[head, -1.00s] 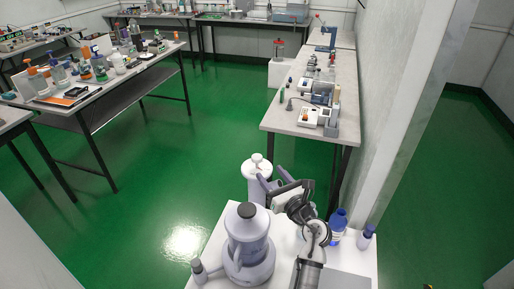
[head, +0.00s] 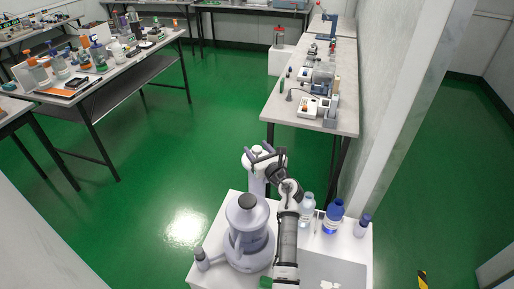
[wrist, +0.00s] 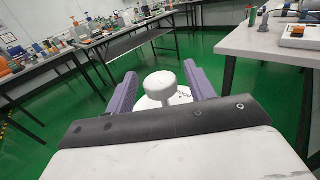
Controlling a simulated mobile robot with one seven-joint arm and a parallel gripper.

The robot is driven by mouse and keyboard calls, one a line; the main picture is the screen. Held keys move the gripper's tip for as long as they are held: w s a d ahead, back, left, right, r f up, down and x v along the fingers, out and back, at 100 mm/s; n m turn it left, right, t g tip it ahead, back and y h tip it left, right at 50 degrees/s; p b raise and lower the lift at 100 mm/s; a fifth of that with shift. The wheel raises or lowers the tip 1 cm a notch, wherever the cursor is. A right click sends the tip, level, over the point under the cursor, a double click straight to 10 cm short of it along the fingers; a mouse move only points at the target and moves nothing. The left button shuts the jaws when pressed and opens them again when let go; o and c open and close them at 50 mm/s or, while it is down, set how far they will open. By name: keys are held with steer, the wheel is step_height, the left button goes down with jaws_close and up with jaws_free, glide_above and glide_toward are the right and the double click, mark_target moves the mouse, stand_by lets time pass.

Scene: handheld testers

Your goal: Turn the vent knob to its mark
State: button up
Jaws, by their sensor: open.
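The vent knob is a white round knob (wrist: 161,84) on a white disc (wrist: 184,96) with small dark marks, seen in the wrist view. In the head view it is the white top (head: 257,150) of a tall pale lavender container (head: 257,184), partly hidden by my gripper. My gripper (head: 262,154) is open, its purple fingers (wrist: 160,76) on either side of the knob. A gap shows on both sides, and I cannot tell the exact height of the fingertips against it. The marks are too small to read.
A large lavender vessel (head: 248,234) with a dark knob stands close by on the white bench (head: 221,212). Bottles with blue caps (head: 333,216) and a clear bottle (head: 307,205) stand right of my arm. Cluttered tables (head: 343,122) lie beyond green floor.

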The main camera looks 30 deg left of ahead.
steer(key=shift+w+a, duration=0.1)
steer(key=shift+a, duration=0.15)
steer(key=c, duration=0.9)
steer(key=shift+w+f+n+g+y+b, duration=0.1)
steer(key=shift+f+n+g+y+b, duration=0.15)
steer(key=shift+g+b, duration=0.45)
steer(key=shift+c, duration=0.2)
steer(key=n+g+y+b, duration=0.1)
steer(key=b, duration=0.2)
steer(key=shift+d+n+g, duration=0.1)
steer(key=shift+n+g, duration=0.15)
steer(key=shift+g, duration=0.05)
steer(key=n+g+b, duration=0.1)
steer(key=g+b, duration=0.1)
steer(key=b, duration=0.1)
steer(key=shift+n+g+y, duration=0.35)
steer(key=shift+n+g, duration=0.05)
steer(key=shift+r+n+g+b, duration=0.25)
steer(key=shift+n+g+b, duration=0.05)
steer(key=shift+g+b, duration=0.1)
